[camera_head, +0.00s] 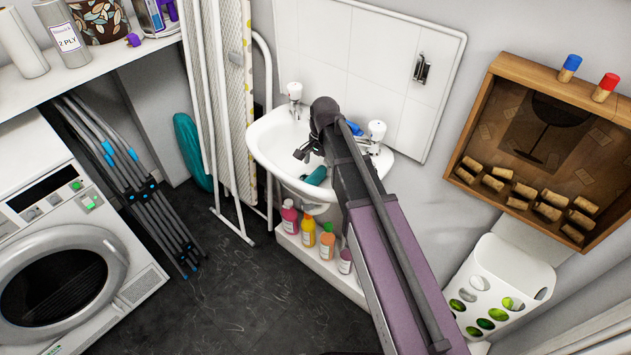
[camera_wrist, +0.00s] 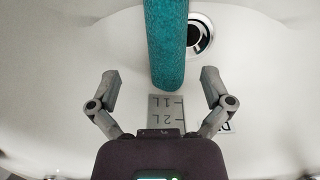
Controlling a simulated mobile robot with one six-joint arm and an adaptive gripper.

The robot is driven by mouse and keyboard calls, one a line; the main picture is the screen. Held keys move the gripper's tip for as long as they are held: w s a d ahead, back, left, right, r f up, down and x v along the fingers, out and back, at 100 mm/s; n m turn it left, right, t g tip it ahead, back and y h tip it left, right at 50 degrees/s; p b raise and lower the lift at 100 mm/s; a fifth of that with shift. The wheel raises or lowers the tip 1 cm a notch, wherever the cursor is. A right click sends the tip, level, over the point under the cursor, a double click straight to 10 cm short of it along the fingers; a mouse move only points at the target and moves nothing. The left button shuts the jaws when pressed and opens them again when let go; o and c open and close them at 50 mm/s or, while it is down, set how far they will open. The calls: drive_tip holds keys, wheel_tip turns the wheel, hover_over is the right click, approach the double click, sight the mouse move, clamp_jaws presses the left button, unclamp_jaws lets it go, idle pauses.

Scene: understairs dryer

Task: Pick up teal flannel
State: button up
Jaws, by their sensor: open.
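The teal flannel (camera_wrist: 166,42) looks like a textured roll in the wrist view. It lies in the white basin (camera_wrist: 245,75), running from the top edge to the middle. A small teal piece of it (camera_head: 315,176) shows at the basin's front in the head view; the rest is hidden by my arm. My gripper (camera_wrist: 160,76) is open and empty, its fingers spread on either side of the flannel's near end. I cannot tell the height gap. In the head view my gripper (camera_head: 304,152) is over the basin.
A drain (camera_wrist: 200,33) is right of the flannel. A grey scale marked 1L and 2L (camera_wrist: 166,112) is below its near end. Taps (camera_head: 295,92) (camera_head: 376,131) rise at the basin's back. Bottles (camera_head: 308,228) stand below. A cork frame (camera_head: 480,105) hangs right.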

sight(315, 175)
drive_tip(key=f+b, duration=0.3)
drive_tip(key=shift+a+f, duration=0.2)
drive_tip(key=shift+a, duration=0.2)
drive_tip(key=shift+s+a+f+b, duration=0.1)
drive_tip(key=shift+s+f+b, duration=0.05)
drive_tip(key=shift+f+b, duration=0.85)
drive_tip(key=shift+r, duration=0.15)
drive_tip(key=shift+c, duration=0.2)
drive_tip(key=c, duration=1.2)
drive_tip(key=shift+o, duration=0.2)
drive_tip(key=shift+r, duration=0.15)
wheel_tip(315, 175, up, 18)
drive_tip(key=p, duration=1.8)
